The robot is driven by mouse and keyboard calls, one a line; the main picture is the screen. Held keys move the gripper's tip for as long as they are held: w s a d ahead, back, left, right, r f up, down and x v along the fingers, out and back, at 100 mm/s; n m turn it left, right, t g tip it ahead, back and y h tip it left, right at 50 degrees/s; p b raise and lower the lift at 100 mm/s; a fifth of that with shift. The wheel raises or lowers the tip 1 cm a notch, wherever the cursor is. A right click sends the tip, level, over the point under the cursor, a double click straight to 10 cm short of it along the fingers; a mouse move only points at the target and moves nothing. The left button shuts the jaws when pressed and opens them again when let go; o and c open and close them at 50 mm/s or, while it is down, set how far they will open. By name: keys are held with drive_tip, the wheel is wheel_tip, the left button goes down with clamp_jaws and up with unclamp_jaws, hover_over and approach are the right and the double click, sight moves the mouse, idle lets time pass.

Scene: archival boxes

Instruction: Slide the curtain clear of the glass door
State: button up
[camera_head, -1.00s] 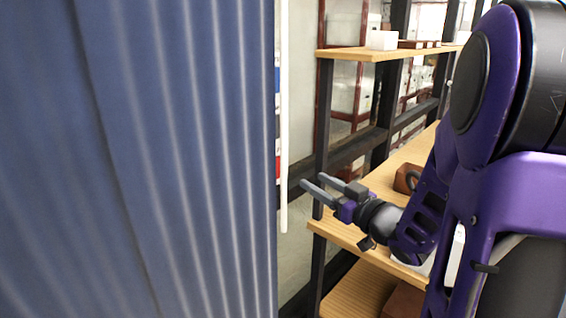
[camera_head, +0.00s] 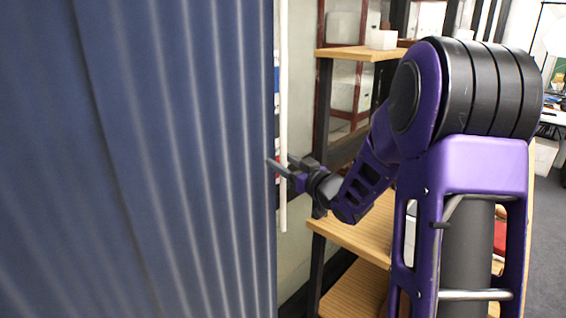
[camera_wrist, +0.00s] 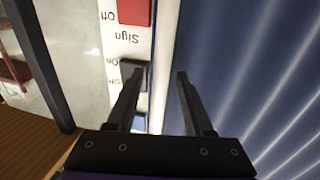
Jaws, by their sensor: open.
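The blue pleated curtain (camera_head: 170,150) fills the left of the head view; it also covers the right of the wrist view (camera_wrist: 265,70). A slim white rod (camera_head: 283,110) hangs upright along its right edge. My gripper (camera_head: 274,164) is open at that edge, around the rod's lower part in the picture. In the wrist view my gripper's fingers (camera_wrist: 157,72) are apart. A pale upright strip (camera_wrist: 166,50), probably the rod, lies between them. The right finger is over the curtain, the left over a white sign panel (camera_wrist: 124,45). Contact cannot be told. No glass door is clearly visible behind the curtain.
Wooden shelves (camera_head: 360,235) on dark posts stand right of the curtain, close to my arm. A white box (camera_head: 382,40) sits on the upper shelf. Grey floor (camera_head: 548,230) is open at the far right.

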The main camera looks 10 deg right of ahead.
clamp_jaws()
idle(1.3)
